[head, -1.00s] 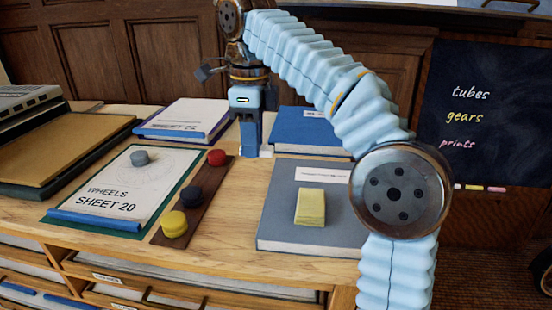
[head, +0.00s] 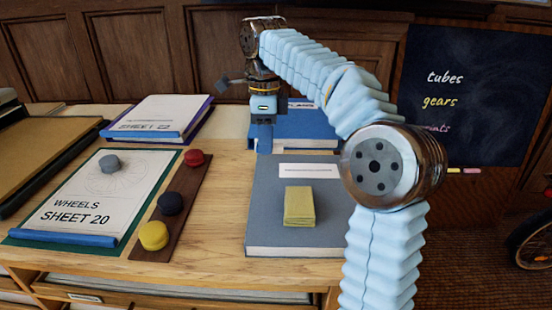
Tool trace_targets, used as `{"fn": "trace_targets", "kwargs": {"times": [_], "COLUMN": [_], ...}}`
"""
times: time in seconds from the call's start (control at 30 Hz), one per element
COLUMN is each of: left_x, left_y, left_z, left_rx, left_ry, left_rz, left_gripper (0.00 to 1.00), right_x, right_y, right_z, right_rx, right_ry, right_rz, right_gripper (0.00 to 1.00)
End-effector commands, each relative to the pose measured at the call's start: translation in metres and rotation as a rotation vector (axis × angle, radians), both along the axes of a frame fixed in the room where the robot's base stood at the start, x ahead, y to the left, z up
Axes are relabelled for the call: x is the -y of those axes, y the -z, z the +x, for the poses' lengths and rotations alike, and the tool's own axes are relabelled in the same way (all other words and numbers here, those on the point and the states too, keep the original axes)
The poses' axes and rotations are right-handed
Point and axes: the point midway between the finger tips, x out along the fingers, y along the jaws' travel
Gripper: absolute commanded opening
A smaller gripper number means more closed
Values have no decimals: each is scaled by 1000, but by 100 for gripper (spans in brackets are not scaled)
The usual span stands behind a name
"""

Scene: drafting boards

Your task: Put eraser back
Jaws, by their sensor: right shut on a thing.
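My right gripper (head: 264,138) points down near the left edge of the blue book, just behind the grey book. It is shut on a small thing. That thing is mostly hidden by the fingers, and I cannot make out whether it is the eraser. A pale yellow block (head: 299,206) lies on the grey book (head: 265,203), below its white label, apart from the gripper. I cannot tell whether this block is an eraser or a pad of notes. My left gripper is not in view.
The blue book (head: 305,132) lies behind the grey one. At left are the WHEELS sheet (head: 80,200) with a grey disc (head: 108,163), and a brown strip (head: 184,205) with red, black and yellow discs. Bare wood (head: 222,190) separates strip and grey book. A chalkboard (head: 465,65) stands right.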

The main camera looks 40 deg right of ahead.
Motion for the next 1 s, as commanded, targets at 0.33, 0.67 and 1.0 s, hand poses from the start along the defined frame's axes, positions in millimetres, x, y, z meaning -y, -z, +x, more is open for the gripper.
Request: {"fn": "trace_targets", "kwargs": {"times": [0.33,0.67,1.0], "left_x": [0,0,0], "left_y": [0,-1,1], "left_z": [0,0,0], "left_rx": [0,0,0], "left_ry": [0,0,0], "left_rz": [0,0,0], "left_gripper": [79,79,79], "right_x": [26,30,30], "right_y": [31,67,70], "right_z": [3,3,4], "right_rx": [-1,0,1], "right_ry": [2,0,0], "right_rz": [0,0,-1], "right_gripper": [0,0,31]}}
